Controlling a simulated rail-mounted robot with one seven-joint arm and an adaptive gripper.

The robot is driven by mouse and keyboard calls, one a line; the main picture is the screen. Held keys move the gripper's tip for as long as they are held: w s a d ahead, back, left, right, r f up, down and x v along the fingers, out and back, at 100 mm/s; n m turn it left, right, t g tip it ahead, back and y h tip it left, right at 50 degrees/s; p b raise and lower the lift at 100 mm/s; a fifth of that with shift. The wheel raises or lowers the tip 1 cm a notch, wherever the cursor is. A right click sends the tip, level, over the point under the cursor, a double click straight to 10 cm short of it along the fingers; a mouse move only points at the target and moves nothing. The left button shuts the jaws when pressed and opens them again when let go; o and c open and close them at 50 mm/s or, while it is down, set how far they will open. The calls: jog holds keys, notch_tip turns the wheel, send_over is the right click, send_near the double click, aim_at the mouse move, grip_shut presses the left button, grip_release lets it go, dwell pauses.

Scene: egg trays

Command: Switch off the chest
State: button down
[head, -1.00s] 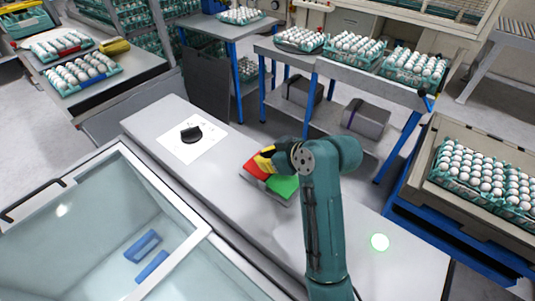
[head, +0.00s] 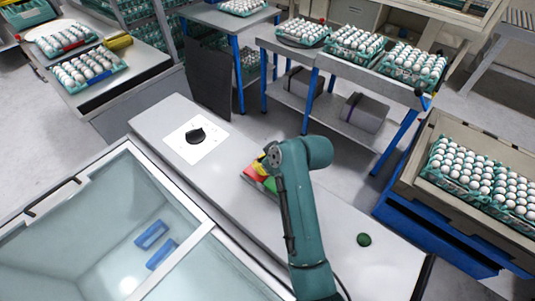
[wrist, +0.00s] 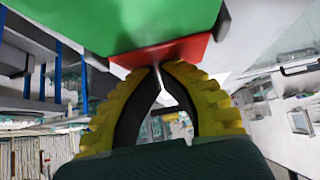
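The chest's grey top ledge (head: 225,150) runs diagonally beside its glass-covered body. A switch with a red part (head: 252,173) and a green part (head: 270,184) sits on the ledge, partly hidden by my arm. A round indicator lamp (head: 364,240) farther along the ledge is dark green and unlit. My gripper (wrist: 158,68) has its yellow-backed fingers drawn together at the tips, with nothing seen between them. In the wrist view the tips are at the red part (wrist: 165,52), seemingly touching it, below the large green face (wrist: 120,25).
A black dial (head: 195,136) on a white plate lies on the ledge left of the switch. Blue pieces (head: 152,234) show under the chest's glass. Tables with egg trays (head: 412,65) stand behind. A blue-framed bench with more trays (head: 465,170) is at the right.

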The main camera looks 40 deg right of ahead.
jog(key=shift+a+f, duration=0.1)
jog(key=shift+f, duration=0.1)
jog(key=shift+r, duration=0.1)
notch_tip(320, 180, up, 6)
jog(key=p, duration=0.4)
jog(key=shift+f+p, duration=0.25)
jog(key=shift+p, duration=0.1)
jog(key=p+v, duration=0.1)
jog(key=v, duration=0.7)
jog(key=shift+s+r, duration=0.2)
